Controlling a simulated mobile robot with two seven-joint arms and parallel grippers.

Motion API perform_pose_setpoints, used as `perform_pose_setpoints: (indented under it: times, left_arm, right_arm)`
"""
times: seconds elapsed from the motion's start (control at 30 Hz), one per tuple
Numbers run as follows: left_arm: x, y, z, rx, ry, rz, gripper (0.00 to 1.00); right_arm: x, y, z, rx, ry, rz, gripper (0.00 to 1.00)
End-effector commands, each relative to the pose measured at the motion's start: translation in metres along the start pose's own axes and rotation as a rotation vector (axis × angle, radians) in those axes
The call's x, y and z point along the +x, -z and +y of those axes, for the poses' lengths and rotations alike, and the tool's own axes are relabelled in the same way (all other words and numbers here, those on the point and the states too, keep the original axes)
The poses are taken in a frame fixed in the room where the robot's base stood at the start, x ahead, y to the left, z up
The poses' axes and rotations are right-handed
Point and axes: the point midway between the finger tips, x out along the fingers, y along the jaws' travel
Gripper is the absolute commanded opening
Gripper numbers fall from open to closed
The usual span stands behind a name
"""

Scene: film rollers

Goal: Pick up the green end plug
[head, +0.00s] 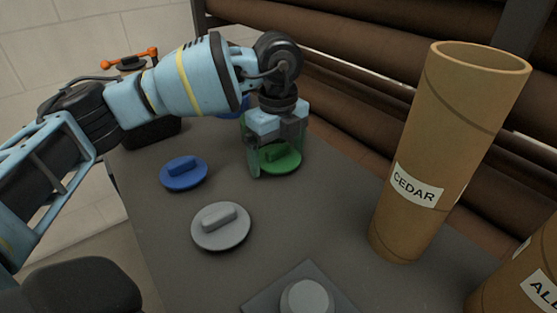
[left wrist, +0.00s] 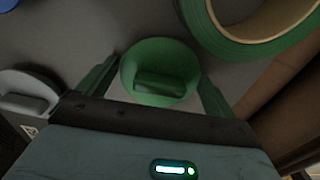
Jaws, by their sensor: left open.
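The green end plug (head: 284,159) is a round disc with a raised grip bar. It lies flat on the dark grey table below my left gripper (head: 274,158). In the left wrist view the green plug (left wrist: 160,68) sits between the two spread fingers of my left gripper (left wrist: 158,78), with a gap to each side. The gripper is open and holds nothing. In the head view the fingers partly cover the plug. My right gripper is not in view.
A blue plug (head: 184,173) and a grey plug (head: 221,227) lie to the left. The tall cardboard tube marked CEDAR (head: 420,150) stands to the right, with another labelled tube (head: 525,270) at the corner. A grey round piece (head: 306,298) sits at the near edge.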

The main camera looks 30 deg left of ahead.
Motion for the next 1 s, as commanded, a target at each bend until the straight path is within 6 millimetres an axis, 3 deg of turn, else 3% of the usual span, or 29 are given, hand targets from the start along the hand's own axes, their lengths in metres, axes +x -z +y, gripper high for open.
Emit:
perform_pose_setpoints:
  times: [0.13,0.4,0.67,1.0]
  left_arm:
    - [-0.001,0.000,0.000,0.000,0.001,0.000,0.92]
    - [-0.001,0.000,0.000,0.000,0.002,0.000,0.60]
    - [-0.006,0.000,0.000,0.000,0.003,0.000,0.60]
    - [-0.064,0.001,-0.001,0.001,0.006,0.000,0.60]
  right_arm:
    - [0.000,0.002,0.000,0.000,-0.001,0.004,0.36]
    - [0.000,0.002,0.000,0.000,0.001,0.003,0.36]
    - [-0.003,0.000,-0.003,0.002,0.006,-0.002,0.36]
    - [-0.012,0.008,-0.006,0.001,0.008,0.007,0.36]
